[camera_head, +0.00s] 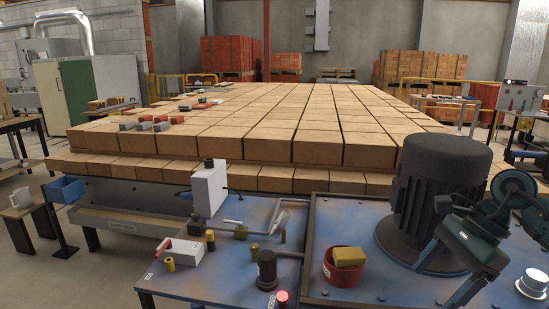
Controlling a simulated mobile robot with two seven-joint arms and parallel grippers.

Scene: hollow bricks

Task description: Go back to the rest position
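My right gripper (432,287) comes in from the right edge, low in the head view, over the blue metal table (378,218). Its two fingers are spread apart and point down and to the left, with nothing visible between them. It is in front of a large dark motor-like cylinder (443,180). My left gripper is not in view. The large stack of tan hollow bricks (320,145) fills the middle, behind the blue table.
A red bowl (342,270) holding a yellow block (349,256) stands left of my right gripper. A white control box (209,190), a bent crank handle (268,223) and a red button (282,297) are farther left. A white-topped knob (534,281) is at right.

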